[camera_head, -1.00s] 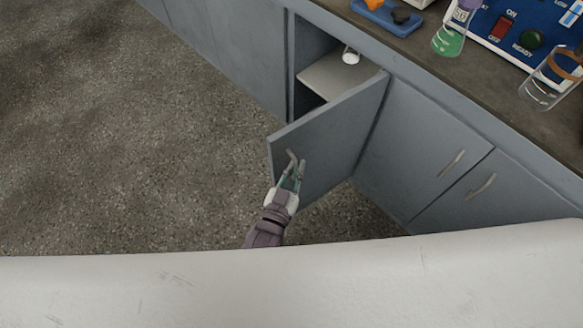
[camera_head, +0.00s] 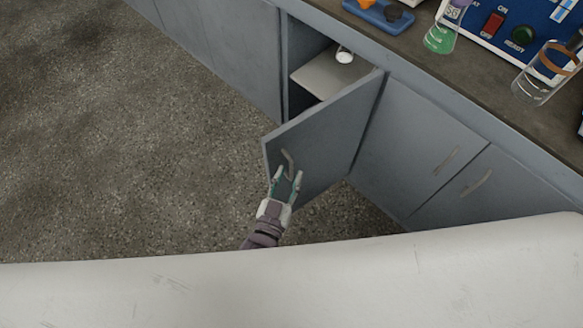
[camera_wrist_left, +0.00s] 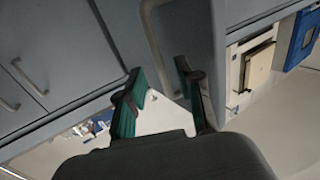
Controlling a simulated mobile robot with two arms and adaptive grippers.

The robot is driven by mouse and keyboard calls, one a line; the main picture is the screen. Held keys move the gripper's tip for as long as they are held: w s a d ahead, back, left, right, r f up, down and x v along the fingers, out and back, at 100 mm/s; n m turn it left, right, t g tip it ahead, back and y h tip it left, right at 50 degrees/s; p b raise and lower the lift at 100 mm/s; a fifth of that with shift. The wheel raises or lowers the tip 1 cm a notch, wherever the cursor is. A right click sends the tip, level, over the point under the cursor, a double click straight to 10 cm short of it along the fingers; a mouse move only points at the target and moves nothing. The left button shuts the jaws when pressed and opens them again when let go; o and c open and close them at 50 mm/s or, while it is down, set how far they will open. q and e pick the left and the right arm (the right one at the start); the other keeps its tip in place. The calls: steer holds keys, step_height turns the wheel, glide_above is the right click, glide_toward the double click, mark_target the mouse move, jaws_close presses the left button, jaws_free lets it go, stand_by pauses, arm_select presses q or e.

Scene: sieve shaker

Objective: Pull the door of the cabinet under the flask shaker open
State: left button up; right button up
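The grey cabinet door (camera_head: 325,142) stands swung well out from its cabinet, and the inside with a pale shelf (camera_head: 325,78) shows behind it. The door's curved metal handle (camera_head: 288,162) is near the free edge; it also shows in the left wrist view (camera_wrist_left: 153,40). My left gripper (camera_head: 286,174) is at the handle's lower end. Its green-padded fingers are spread apart, with the handle just beyond the fingertips in the left wrist view (camera_wrist_left: 160,80). It holds nothing. My right gripper is out of view.
A small white-ended item (camera_head: 345,55) sits on the shelf. Closed cabinet doors (camera_head: 420,135) stand right of the opening. The counter above holds a green flask (camera_head: 440,40), a beaker (camera_head: 540,75) and a blue control panel (camera_head: 515,25). The floor (camera_head: 130,150) at left is clear.

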arm_select(q)
steer(key=v, duration=0.9)
steer(key=shift+s, duration=0.1)
steer(key=s+a+f+g+y, duration=0.15)
steer(key=a+f+g, duration=0.25)
steer(key=f, duration=0.6)
steer(key=s+a+f+g+y, duration=0.1)
steer(key=a+f+g+y, duration=0.15)
steer(key=a+f, duration=0.45)
steer(key=s+a+f+n+g+y, duration=0.2)
steer(key=s+a+f+g+y, duration=0.1)
steer(key=s+a+f+g, duration=0.75)
steer(key=s+r+t+p, duration=0.1)
steer(key=s+r+p, duration=0.2)
steer(key=s+p, duration=0.9)
steer(key=shift+a+t+p, duration=0.3)
steer(key=shift+a+p, duration=0.2)
steer(key=shift+p, duration=0.3)
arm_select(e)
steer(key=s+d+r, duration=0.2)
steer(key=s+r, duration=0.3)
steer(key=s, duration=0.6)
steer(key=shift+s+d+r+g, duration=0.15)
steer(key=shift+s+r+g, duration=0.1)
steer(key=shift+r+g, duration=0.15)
